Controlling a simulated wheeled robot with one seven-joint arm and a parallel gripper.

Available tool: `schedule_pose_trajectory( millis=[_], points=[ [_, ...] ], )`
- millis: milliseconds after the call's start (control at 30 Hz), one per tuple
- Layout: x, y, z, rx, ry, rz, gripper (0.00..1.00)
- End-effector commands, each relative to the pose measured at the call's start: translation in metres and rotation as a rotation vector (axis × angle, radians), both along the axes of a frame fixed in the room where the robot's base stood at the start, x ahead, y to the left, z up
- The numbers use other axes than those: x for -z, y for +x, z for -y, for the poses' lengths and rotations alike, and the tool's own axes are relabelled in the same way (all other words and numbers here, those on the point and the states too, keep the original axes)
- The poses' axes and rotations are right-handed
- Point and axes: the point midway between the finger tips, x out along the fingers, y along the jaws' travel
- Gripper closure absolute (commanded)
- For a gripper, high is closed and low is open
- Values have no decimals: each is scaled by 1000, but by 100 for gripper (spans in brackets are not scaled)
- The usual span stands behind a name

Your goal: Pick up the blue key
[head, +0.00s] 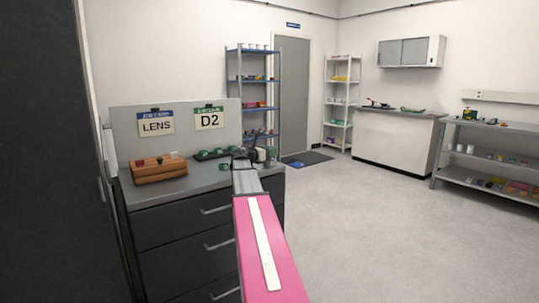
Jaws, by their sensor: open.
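I cannot make out a blue key for certain. My gripper (262,154) is at the end of my pink arm, over the right part of the grey cabinet top. It is open, and its fingers are small and dark in the head view. Part of the cabinet top behind my gripper and wrist is hidden.
The drawer cabinet (170,239) holds a wooden block (159,169), a dark tray with green items (211,154) and LENS (156,124) and D2 (209,118) signs. Shelves, a counter (395,142) and a bench (490,129) line the walls. The floor on the right is clear.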

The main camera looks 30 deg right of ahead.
Motion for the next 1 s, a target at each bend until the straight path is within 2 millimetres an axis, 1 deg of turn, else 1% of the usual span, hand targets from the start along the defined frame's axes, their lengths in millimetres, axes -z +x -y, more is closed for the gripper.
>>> schedule_pose_trajectory(
  millis=[67,267,300,367,400,433,767,867,1000],
  points=[
    [0,2,5,0,0,0,53],
    [0,1,5,0,0,0,53],
    [0,1,5,0,0,0,66],
    [0,1,5,0,0,0,86],
    [0,1,5,0,0,0,99],
    [0,1,5,0,0,0,100],
    [-1,1,5,0,0,0,100],
    [-4,1,5,0,0,1,100],
    [-15,1,5,0,-1,1,100]
  ],
)
